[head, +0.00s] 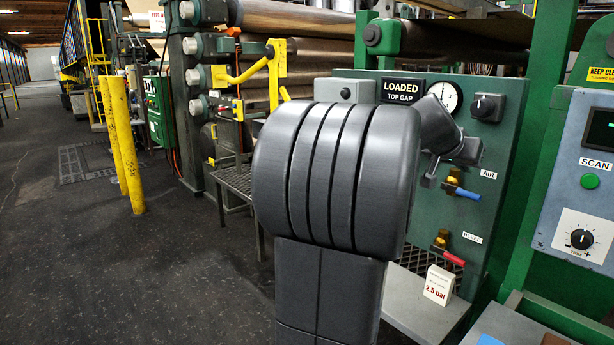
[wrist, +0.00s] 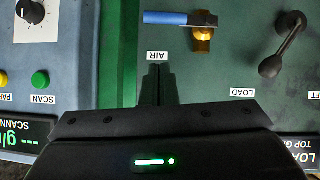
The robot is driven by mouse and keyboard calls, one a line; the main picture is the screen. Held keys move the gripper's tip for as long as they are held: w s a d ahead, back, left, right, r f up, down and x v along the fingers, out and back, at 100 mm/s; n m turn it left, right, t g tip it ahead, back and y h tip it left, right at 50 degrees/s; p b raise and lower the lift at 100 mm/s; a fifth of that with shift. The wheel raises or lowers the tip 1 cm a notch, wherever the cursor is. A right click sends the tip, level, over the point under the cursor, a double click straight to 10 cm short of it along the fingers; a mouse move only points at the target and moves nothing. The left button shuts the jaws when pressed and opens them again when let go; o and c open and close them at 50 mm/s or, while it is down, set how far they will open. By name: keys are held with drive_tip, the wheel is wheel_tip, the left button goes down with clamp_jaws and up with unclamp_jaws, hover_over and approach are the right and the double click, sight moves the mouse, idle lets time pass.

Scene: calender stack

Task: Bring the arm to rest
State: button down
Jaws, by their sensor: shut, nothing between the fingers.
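My gripper (wrist: 158,85) is shut and empty in the wrist view, where the panel appears upside down. Its fingertips show just below the AIR label and the brass valve with a blue handle (wrist: 180,18). I cannot tell whether they touch the panel. In the head view my arm fills the middle and reaches toward the green control panel (head: 507,125). The AIR valve (head: 460,189) shows there to the right of my wrist. My gripper's fingers cannot be made out clearly in that view.
A red-handled valve (head: 450,258) sits below the AIR valve. A 2.5 bar card (head: 439,285) stands on the ledge. A black lever (wrist: 283,45) is at right in the wrist view. Yellow posts (head: 122,145) stand at left, and the dark floor there is mostly clear.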

drive_tip(key=v, duration=0.6)
drive_tip(key=w+d+f+b, duration=0.3)
drive_tip(key=w+d+f, duration=0.3)
drive_tip(key=f, duration=0.4)
wheel_tip(320, 180, up, 7)
drive_tip(key=w+a+n+g+h+p, duration=0.2)
drive_tip(key=n+p, duration=0.1)
drive_tip(key=p, duration=0.6)
drive_tip(key=shift+w+a+g, duration=0.3)
drive_tip(key=shift+a, duration=0.05)
